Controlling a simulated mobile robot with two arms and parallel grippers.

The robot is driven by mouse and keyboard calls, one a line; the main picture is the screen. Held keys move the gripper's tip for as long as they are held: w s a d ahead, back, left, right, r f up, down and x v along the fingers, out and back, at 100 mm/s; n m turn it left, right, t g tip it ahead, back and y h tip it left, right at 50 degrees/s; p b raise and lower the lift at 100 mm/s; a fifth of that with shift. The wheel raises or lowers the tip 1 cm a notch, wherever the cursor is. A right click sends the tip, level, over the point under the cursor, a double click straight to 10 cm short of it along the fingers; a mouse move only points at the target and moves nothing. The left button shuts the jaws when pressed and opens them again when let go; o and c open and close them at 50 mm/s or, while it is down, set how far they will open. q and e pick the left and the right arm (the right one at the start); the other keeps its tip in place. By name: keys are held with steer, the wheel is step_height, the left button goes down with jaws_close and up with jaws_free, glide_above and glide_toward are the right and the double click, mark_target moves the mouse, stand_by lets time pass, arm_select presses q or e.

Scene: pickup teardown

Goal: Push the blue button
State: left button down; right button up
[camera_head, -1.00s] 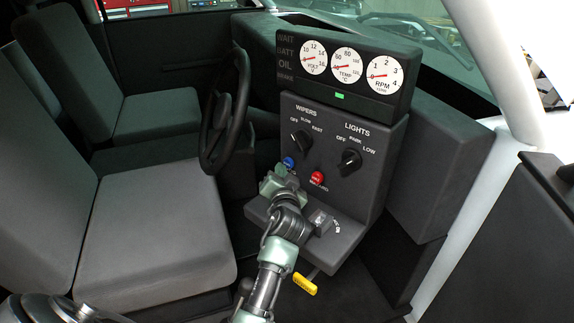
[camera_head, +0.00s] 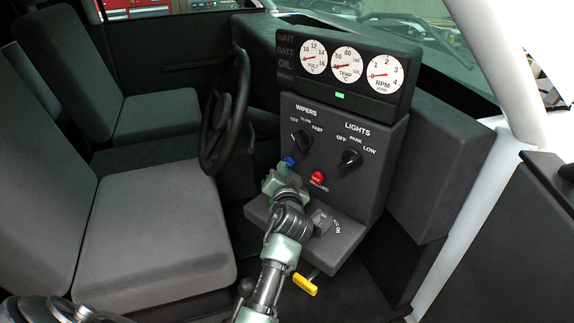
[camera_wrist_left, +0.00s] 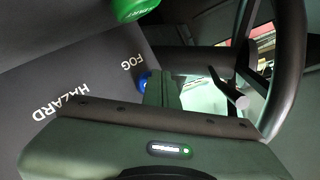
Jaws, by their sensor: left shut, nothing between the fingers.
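The blue button (camera_head: 289,161) is on the dark dash panel, below the wipers knob and left of the red knob. My left gripper (camera_head: 282,169) is shut and empty, its tip close at the button's lower left. In the left wrist view the shut fingers (camera_wrist_left: 161,88) partly cover the blue button (camera_wrist_left: 144,80), beside the FOG label. I cannot tell whether the tip touches the button or whether it is pressed in. My right gripper is not in view.
The steering wheel (camera_head: 223,118) stands just left of the panel. The red knob (camera_head: 317,178) is close on the right, with the lights knob (camera_head: 350,159) above it. A green button (camera_wrist_left: 135,8) shows at the top of the wrist view. A yellow handle (camera_head: 304,284) hangs below.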

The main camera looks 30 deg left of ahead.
arm_select(q)
steer(key=shift+s, duration=0.45)
steer(key=shift+s, duration=0.1)
steer(key=shift+s+a+p, duration=0.1)
steer(key=shift+s+p, duration=0.2)
steer(key=shift+p, duration=0.1)
steer(key=shift+s+a+p, duration=0.25)
steer(key=shift+s+p, duration=0.25)
steer(key=shift+s, duration=0.8)
steer(key=shift+s+a+p, duration=0.25)
steer(key=shift+s+p, duration=0.2)
steer(key=shift+s, duration=0.8)
